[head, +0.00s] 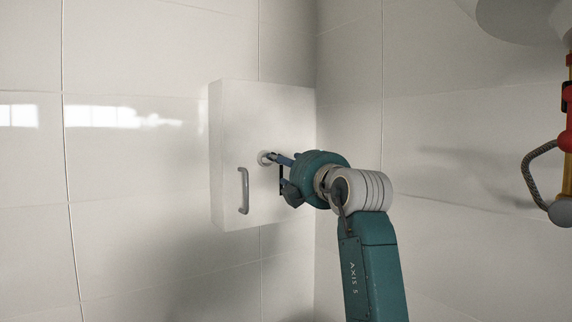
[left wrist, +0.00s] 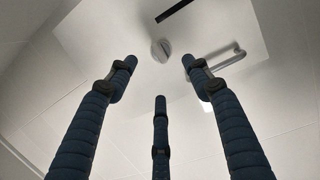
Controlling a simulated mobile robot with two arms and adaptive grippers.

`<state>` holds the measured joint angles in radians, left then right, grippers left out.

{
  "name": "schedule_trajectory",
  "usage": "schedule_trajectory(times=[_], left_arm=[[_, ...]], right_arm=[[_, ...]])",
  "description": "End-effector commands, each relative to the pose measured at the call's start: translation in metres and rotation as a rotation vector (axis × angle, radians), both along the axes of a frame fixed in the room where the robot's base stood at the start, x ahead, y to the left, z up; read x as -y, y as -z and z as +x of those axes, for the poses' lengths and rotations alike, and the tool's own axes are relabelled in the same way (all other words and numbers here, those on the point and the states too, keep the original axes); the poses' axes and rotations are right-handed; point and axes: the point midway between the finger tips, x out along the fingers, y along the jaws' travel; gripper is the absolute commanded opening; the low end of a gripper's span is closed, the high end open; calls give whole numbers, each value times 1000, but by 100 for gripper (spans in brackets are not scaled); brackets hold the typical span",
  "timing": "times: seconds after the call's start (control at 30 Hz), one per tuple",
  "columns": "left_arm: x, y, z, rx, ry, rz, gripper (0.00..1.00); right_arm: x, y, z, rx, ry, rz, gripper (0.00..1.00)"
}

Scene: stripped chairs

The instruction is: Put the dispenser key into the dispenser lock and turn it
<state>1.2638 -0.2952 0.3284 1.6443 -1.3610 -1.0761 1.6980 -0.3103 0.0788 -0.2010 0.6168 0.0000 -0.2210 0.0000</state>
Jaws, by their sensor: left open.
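The dispenser (head: 235,130) is a white box on the tiled wall, with a grey bar handle (head: 243,190) at its lower left. Its round lock (head: 263,157) is on the front face, partly behind my left gripper (head: 280,172). In the left wrist view the lock (left wrist: 161,50) is a small grey disc with a raised piece across it; I cannot tell whether that piece is the dispenser key. The three dark fingers of my left gripper (left wrist: 159,74) are spread open around the line to the lock, with nothing between them. My right gripper is not in view.
A black slot (left wrist: 174,11) is on the dispenser front near the lock. The corner of two tiled walls is just right of the dispenser. At the far right are a red and yellow post (head: 567,140) and a braided grey loop (head: 533,170). The wall left of the dispenser is clear.

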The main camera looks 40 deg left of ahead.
Motion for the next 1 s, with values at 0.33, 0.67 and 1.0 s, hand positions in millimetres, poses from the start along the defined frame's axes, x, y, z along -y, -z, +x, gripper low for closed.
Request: schedule_trajectory(times=[0.33, 0.67, 1.0], left_arm=[[-54, -9, 26, -4, -4, 1, 50], [-87, -6, 44, -1, -2, 0, 50], [-90, -4, 45, 0, -1, -1, 50]], right_arm=[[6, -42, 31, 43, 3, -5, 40], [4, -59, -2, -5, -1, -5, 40], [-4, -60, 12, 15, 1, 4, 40]])
